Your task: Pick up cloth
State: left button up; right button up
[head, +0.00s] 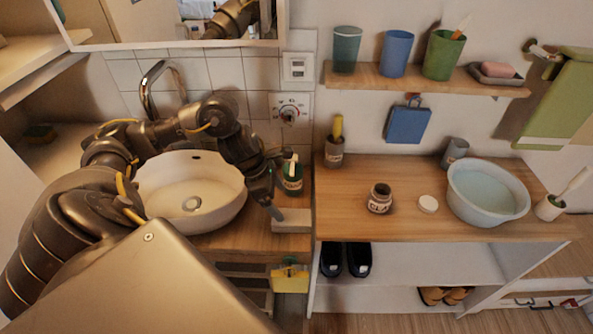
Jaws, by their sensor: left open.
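No cloth is clearly seen at the gripper. A yellow and green cloth-like piece (290,280) hangs on the counter front below it. A blue square piece (408,124) hangs from a hook under the wall shelf. A green towel (556,100) hangs at the far right. I cannot tell which one is the task's cloth. My right gripper is out of view.
Cups line the wall shelf (425,84). Shoes (346,259) sit below.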

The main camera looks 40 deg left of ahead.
aim_at(291, 216)
pick_arm(q)
jog(key=shift+a+r+m+y, duration=0.15)
jog(key=shift+a+m+y, duration=0.15)
jog(key=shift+a, duration=0.35)
jog(key=x, duration=0.5)
jog(key=shift+w+d+f+p, duration=0.15)
jog(key=shift+d+f+p, duration=0.1)
jog(key=shift+p, duration=0.1)
jog(key=p+x, duration=0.1)
jog(key=x, duration=0.3)
jog(key=shift+d+r, duration=0.1)
jog(key=shift+d, duration=0.05)
jog(key=shift+w+d+f, duration=0.1)
jog(key=shift+d+f, duration=0.05)
jog(key=shift+f, duration=0.5)
jog(key=c, duration=1.1)
